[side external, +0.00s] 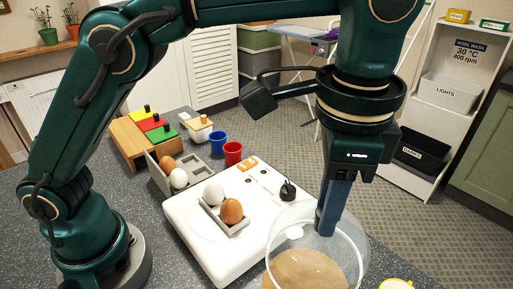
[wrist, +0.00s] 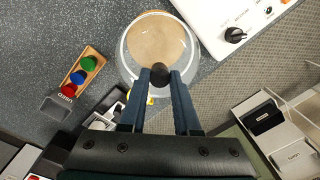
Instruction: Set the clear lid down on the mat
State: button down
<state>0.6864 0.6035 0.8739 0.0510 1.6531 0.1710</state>
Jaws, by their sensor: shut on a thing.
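The clear lid (side external: 350,243) is a see-through dome at the bottom right of the side view. In the wrist view the lid (wrist: 126,60) shows at the top middle, with a dark knob toward me. My gripper (side external: 327,228) points down at the top of the lid. In the wrist view my gripper (wrist: 160,76) is shut on the knob. The round tan mat (side external: 300,272) shows through and under the dome, and also in the wrist view (wrist: 158,38). I cannot tell whether the lid's rim touches the mat.
A white appliance (side external: 205,235) stands left of the lid, carrying a small tray with a white egg and a brown egg (side external: 232,211). Red (side external: 233,152) and blue cups stand behind. A wooden board with colored buttons (wrist: 82,70) lies left in the wrist view.

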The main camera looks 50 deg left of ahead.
aim_at(319, 240)
jog(key=shift+f, duration=3.9)
jog(key=c, duration=0.6)
grip_release()
jog(key=shift+o, duration=0.5)
jog(key=o, duration=0.4)
jog(key=shift+r, duration=3.95)
